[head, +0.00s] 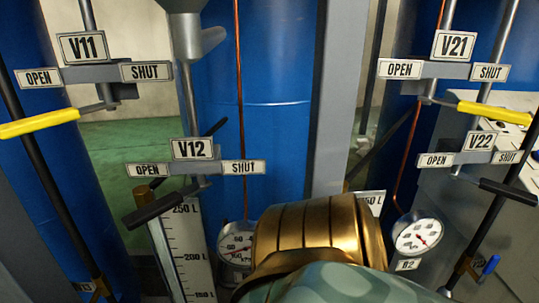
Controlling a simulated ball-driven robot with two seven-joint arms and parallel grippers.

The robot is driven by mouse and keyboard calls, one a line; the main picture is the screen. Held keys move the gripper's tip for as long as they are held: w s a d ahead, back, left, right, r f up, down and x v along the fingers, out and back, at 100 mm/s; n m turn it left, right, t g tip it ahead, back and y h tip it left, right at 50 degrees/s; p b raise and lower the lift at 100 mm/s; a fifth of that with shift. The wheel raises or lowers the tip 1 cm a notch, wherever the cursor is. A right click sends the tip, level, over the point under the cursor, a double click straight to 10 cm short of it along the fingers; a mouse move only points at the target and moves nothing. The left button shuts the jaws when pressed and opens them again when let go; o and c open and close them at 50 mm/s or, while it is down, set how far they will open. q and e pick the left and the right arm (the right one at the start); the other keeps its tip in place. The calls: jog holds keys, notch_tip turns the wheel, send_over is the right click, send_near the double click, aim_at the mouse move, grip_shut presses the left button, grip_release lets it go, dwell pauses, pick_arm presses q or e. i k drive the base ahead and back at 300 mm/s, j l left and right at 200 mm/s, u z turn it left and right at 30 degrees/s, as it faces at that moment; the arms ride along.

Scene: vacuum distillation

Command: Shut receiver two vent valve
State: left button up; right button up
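On the right stand two tagged valves, V21 (455,45) and V22 (480,142), near a gauge with an R2 tag (408,265). No tag in view reads "vent", so I cannot tell which is the vent valve. The V21 yellow lever (495,112) points right, on the side of its SHUT plate (489,72). Its OPEN plate (399,69) is at the left. The V22 black lever (508,191) also points right, under its SHUT plate (508,157). Neither gripper's fingers are in view.
On the left, the V11 yellow lever (40,123) and the V12 black lever (153,208) point left, on the OPEN side. A gold ribbed part, likely mine, fills the lower middle. A grey post (345,90) stands between the two sides. A blue-handled valve (490,266) is lower right.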

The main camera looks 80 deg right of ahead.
aim_at(493, 262)
jog(key=k+j+z, duration=0.1)
jog(key=z, duration=1.9)
jog(key=k+z, duration=0.1)
jog(key=z, duration=1.85)
jog(key=i+j+u, duration=0.2)
jog(key=i+j, duration=0.05)
jog(key=j, duration=0.05)
